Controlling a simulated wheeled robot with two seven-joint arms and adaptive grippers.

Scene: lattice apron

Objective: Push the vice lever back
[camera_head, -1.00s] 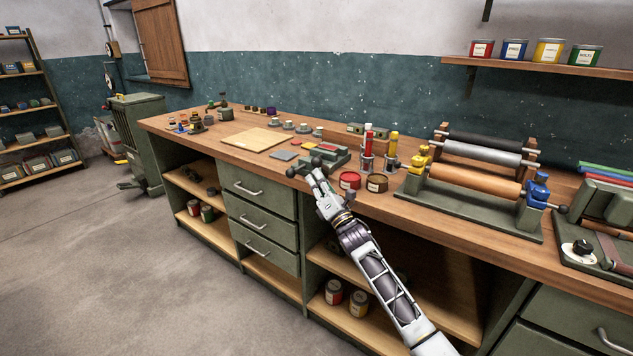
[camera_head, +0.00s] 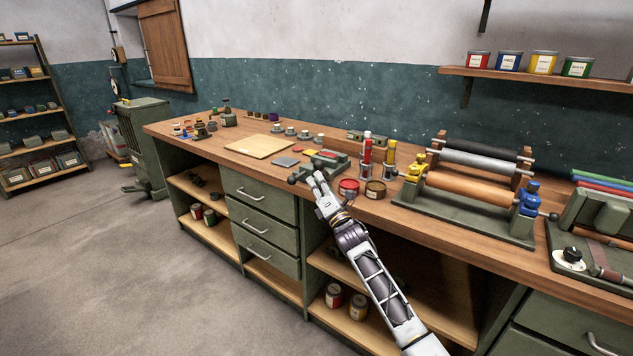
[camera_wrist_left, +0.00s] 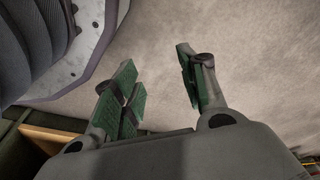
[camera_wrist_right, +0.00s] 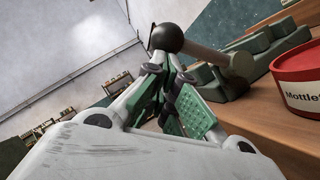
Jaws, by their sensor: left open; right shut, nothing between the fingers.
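The green vice (camera_head: 333,163) sits near the front edge of the bench top. Its lever has a dark ball knob (camera_head: 292,180) toward the bench's front edge. In the right wrist view, the black knob (camera_wrist_right: 167,38) and its grey rod (camera_wrist_right: 208,53) show just beyond the fingertips. My right gripper (camera_head: 313,177) is shut and empty, close beside the lever; whether it touches cannot be told. In the right wrist view its fingertips (camera_wrist_right: 155,66) are just below the knob. My left gripper (camera_wrist_left: 155,62) is open and empty above the floor, outside the head view.
A red tin (camera_head: 348,188) and a brown tin (camera_head: 375,189) stand right of the vice, near my right wrist. A roller press (camera_head: 470,190) is farther right. A pale board (camera_head: 258,146) and small cups lie left. Floor before the bench is clear.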

